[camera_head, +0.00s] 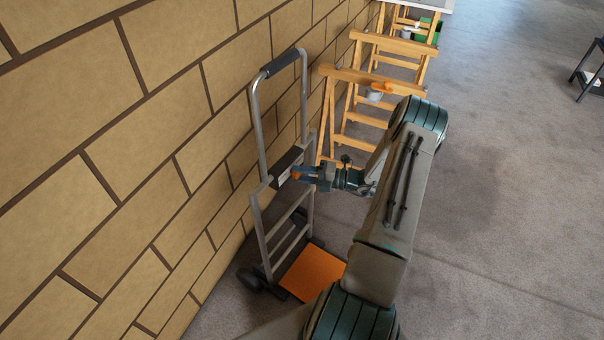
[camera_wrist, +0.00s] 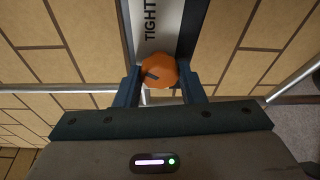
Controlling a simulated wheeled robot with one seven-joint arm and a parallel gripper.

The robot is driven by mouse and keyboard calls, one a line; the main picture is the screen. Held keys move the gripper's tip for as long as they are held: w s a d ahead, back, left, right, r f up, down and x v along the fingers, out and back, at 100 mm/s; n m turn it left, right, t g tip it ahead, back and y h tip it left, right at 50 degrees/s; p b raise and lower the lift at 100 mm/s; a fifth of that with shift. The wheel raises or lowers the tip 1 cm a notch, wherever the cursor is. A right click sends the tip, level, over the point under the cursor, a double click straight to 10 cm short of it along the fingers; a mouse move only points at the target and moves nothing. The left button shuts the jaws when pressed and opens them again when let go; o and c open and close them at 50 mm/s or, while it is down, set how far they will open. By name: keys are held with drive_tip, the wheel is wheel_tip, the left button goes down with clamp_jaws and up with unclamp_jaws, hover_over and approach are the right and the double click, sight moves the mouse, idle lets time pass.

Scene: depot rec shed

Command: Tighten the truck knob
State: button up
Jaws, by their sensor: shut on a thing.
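The truck knob (camera_wrist: 158,71) is orange and round with a dark pointer mark; it sits below a plate (camera_wrist: 157,25) lettered "TIGHT" in the wrist view. My gripper (camera_wrist: 160,88) has one finger on each side of the knob and is shut on it. In the head view the hand truck (camera_head: 260,120) stands upright against the brick wall, and my gripper (camera_head: 298,173) reaches its crossbar from the right. The orange knob shows only as a small patch there, partly hidden by the fingers.
The truck has an orange toe plate (camera_head: 313,272) and a dark wheel (camera_head: 250,279) on the floor. Wooden trestles (camera_head: 345,110) stand behind it along the wall, with an orange-and-grey item on the nearest. A dark stand (camera_head: 590,72) is at the far right. The floor at right is open.

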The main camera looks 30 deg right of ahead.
drive_tip(key=shift+m+t, duration=0.3)
drive_tip(key=shift+m, duration=0.3)
drive_tip(key=o, duration=1)
drive_tip(key=shift+d, duration=0.1)
drive_tip(key=b+v, duration=0.1)
drive_tip(key=v, duration=1.2)
drive_tip(key=shift+s+d+f, duration=0.15)
drive_tip(key=shift+s+d, duration=0.05)
drive_tip(key=shift+d, duration=0.15)
